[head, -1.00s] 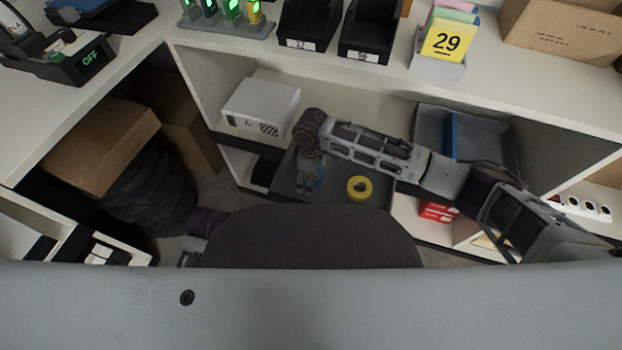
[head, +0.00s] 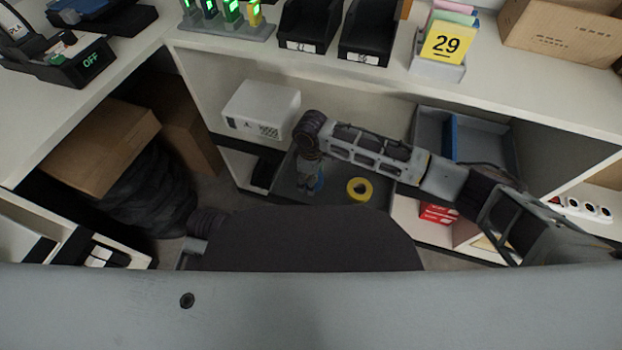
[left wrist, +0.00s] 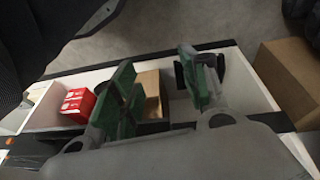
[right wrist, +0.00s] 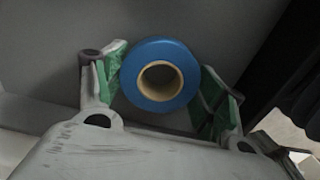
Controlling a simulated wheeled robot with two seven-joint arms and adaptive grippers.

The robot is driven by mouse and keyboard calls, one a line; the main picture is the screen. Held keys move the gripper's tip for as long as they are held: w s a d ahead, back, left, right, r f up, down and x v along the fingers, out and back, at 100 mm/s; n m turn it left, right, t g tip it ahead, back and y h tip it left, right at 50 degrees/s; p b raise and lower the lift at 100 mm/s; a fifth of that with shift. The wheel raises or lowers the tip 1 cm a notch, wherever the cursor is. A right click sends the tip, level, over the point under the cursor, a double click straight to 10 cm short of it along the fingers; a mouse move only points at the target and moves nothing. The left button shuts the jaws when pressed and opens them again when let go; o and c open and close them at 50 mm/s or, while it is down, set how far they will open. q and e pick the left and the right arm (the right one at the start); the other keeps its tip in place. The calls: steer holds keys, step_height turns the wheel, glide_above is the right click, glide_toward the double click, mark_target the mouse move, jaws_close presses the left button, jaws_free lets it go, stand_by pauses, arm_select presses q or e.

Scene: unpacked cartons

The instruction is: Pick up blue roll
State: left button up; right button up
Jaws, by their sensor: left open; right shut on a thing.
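The blue roll (right wrist: 133,88), with its brown core facing the camera, sits between the green-padded fingers of my right gripper (right wrist: 160,88). My right gripper is shut on it. In the head view the right gripper (head: 309,184) points down into the dark grey tray (head: 337,203), and only a sliver of the blue roll (head: 319,184) shows beside it. I cannot tell whether the roll is clear of the tray floor. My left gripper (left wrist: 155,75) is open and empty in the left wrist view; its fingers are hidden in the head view.
A yellow roll (head: 359,190) lies in the same tray, right of my right gripper. A white box (head: 260,108) stands on the shelf behind left. A blue-grey bin (head: 433,135) is at right. Red boxes (head: 438,213) sit below it. The counter (head: 385,80) overhangs behind.

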steer(key=shift+r, duration=0.1)
steer(key=shift+r+p, duration=0.35)
steer(key=shift+r, duration=0.4)
arm_select(q)
steer(key=shift+g+y, duration=0.3)
steer(key=shift+g, duration=0.2)
steer(key=f+p, duration=0.1)
steer(key=f, duration=0.2)
steer(key=a+f+p, duration=0.1)
steer(key=shift+s+f+p, duration=0.25)
steer(key=shift+p, duration=0.1)
arm_select(e)
step_height(320, 180, up, 8)
steer(key=shift+r, duration=0.2)
